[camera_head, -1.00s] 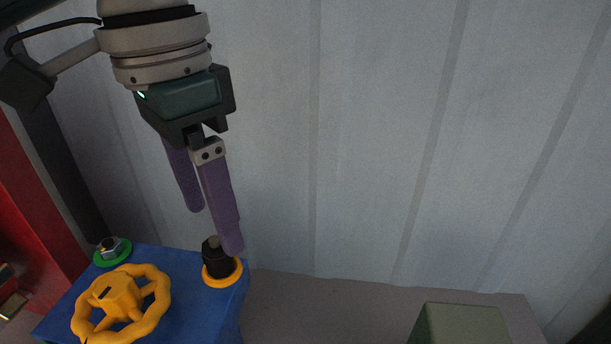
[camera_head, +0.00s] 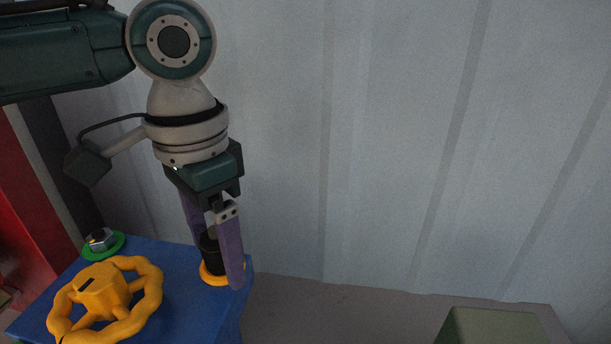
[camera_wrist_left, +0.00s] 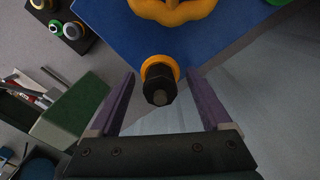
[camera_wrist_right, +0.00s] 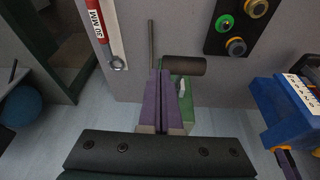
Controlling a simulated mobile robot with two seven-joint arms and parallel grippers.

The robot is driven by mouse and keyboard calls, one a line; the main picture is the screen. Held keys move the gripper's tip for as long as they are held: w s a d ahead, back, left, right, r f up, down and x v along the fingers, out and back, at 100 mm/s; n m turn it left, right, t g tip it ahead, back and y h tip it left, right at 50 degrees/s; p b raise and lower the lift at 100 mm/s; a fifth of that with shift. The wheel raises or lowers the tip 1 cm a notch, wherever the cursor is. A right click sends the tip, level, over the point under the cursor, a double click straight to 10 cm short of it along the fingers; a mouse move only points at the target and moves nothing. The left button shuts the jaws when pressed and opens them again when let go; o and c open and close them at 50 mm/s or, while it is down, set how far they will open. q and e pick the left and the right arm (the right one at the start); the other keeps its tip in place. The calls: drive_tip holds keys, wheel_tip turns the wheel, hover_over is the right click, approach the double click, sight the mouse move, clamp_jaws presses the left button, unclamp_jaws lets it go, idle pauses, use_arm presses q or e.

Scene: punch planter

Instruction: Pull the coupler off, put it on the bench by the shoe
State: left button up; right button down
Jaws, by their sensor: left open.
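The black coupler (camera_head: 211,257) stands upright in an orange ring (camera_head: 213,279) near the right edge of the blue block (camera_head: 185,300). My left gripper (camera_head: 219,264) points down over it, open, with one purple finger on each side. In the left wrist view the coupler (camera_wrist_left: 159,84) shows between the fingers, with visible gaps on both sides. The grey-brown bench top (camera_head: 330,312) lies to the right of the block. I cannot make out the shoe for certain. My right gripper (camera_wrist_right: 161,73) has its purple fingers together in the right wrist view.
An orange handwheel (camera_head: 105,297) and a nut on a green ring (camera_head: 103,241) are left of the coupler on the block. A green box (camera_head: 495,328) stands at the lower right. A corrugated wall (camera_head: 400,140) rises behind. Bench between block and box is clear.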

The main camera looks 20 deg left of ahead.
use_arm(q)
drive_tip(key=shift+f, duration=0.15)
clamp_jaws()
idle(1.2)
